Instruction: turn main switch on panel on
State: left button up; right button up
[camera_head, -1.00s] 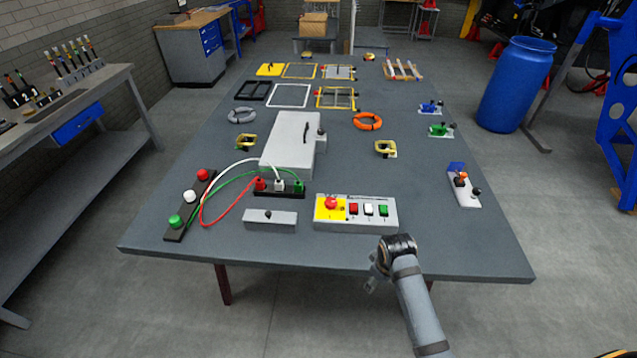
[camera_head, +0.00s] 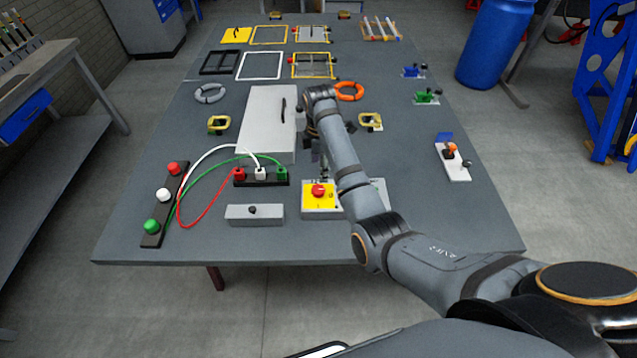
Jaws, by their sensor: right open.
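A pale grey box panel (camera_head: 262,125) lies on the table with a dark handle (camera_head: 283,110) on its top. A small grey knob (camera_head: 300,119) sticks out at its right side, partly hidden by my right arm. My right gripper (camera_head: 324,165) is open, pointing down just right of the box's front corner and above the button panel (camera_head: 310,213). It looks empty. That panel has a red mushroom button (camera_head: 319,190) on yellow; my arm hides most of its other buttons. A low grey box with a black knob (camera_head: 252,210) lies left of it. My left gripper is out of view.
A socket strip (camera_head: 248,183) with red, white and green cables runs to a lamp strip (camera_head: 152,240) at left. An orange ring (camera_head: 349,91) and a yellow clamp-like part (camera_head: 371,121) lie right of my arm.

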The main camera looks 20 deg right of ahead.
jog(key=p, duration=0.1)
send_over(319, 189)
notch_tip(319, 189, down, 5)
jog(key=shift+s+d+f, duration=0.1)
jog(key=shift+s+f, duration=0.05)
jog(key=f, duration=0.4)
jog(key=shift+w+p, duration=0.25)
jog(key=shift+p, duration=0.15)
jog(key=shift+f, duration=0.15)
jog(key=shift+s, duration=0.1)
jog(key=c, duration=1.2)
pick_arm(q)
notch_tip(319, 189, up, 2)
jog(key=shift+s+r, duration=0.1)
pick_arm(e)
jog(key=shift+o, duration=0.2)
